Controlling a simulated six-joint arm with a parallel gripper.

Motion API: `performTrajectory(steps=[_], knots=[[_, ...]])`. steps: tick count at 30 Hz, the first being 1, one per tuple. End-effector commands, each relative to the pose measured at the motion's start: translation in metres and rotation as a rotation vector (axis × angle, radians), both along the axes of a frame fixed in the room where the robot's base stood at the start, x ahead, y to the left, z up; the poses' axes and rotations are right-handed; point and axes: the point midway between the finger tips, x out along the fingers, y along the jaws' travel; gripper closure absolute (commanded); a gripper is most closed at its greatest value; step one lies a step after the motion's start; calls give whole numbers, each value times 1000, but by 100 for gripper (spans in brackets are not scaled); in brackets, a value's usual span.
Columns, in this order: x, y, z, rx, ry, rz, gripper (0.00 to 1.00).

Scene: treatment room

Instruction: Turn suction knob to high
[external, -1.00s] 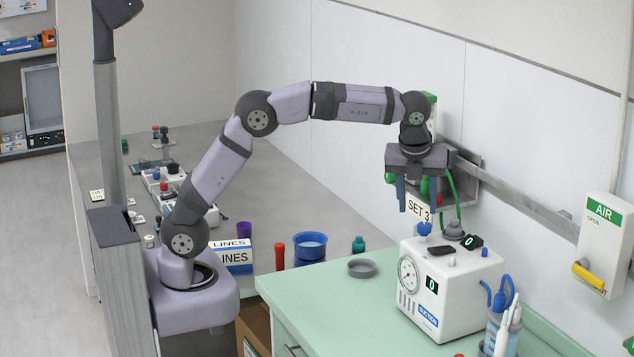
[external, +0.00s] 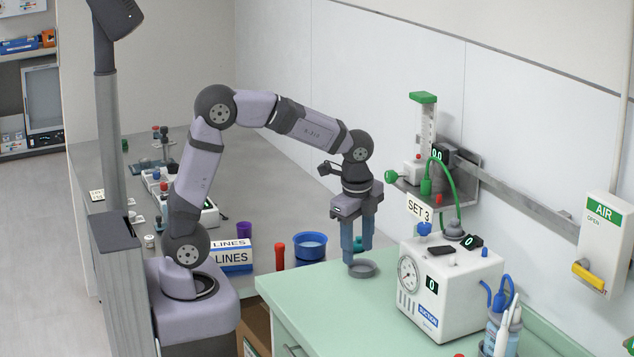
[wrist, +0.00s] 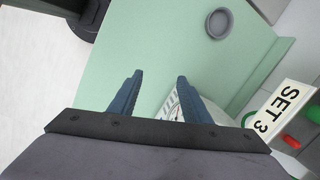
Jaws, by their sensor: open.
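The white suction unit (external: 460,290) stands on the green counter, with a round gauge (external: 408,273), a blue SUCTION label and dark displays reading 0. A blue knob (external: 424,229) sits on its top left edge. A grey knob-like fitting (external: 453,230) is behind it; its markings are too small to read. My gripper (external: 357,250) is open and empty, pointing down left of the unit, near the small grey dish. In the wrist view my open fingers (wrist: 160,76) frame bare counter, and part of the white unit (wrist: 172,105) shows by the right finger.
The small grey dish (external: 362,269) lies beside my fingertips. The front counter (external: 335,310) is clear.

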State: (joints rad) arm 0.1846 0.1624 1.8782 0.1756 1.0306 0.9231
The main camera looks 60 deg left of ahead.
Motion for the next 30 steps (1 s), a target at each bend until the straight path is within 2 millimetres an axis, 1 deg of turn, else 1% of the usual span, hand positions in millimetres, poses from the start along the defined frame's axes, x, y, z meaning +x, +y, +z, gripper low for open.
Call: performTrajectory(steps=[1, 6, 21, 27, 30], knots=[[-7, 3, -7, -10, 1, 49, 56], [-31, 11, -25, -48, 0, 223, 56], [-100, 27, -74, -132, 3, 723, 56], [-121, 30, -88, -149, 6, 868, 56], [-128, 30, -92, -155, 7, 916, 56]])
